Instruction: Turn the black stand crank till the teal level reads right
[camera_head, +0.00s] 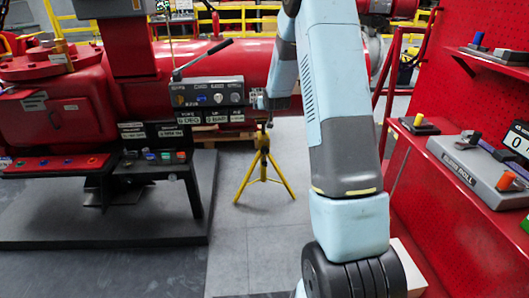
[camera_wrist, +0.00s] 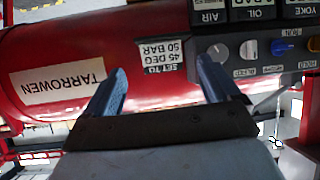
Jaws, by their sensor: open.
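I cannot make out a black stand crank or a teal level reading for certain in either view. A yellow tripod stand (camera_head: 262,165) stands on the floor behind the arm in the head view. A grey control panel (camera_head: 208,97) with a long black-handled lever (camera_head: 205,56) is left of my gripper (camera_head: 259,98), which looks small there. In the wrist view my gripper (camera_wrist: 161,66) is open, its two blue-grey fingers apart with nothing held between them. Beyond the fingers are the red cylinder and an upside-down label (camera_wrist: 160,56) reading 50 BAR, 45 DEG.
A low black shelf (camera_head: 150,166) holds several small coloured controls. A red rack (camera_head: 455,120) at right carries a grey device (camera_head: 478,172). Grey floor (camera_head: 245,245) is clear between.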

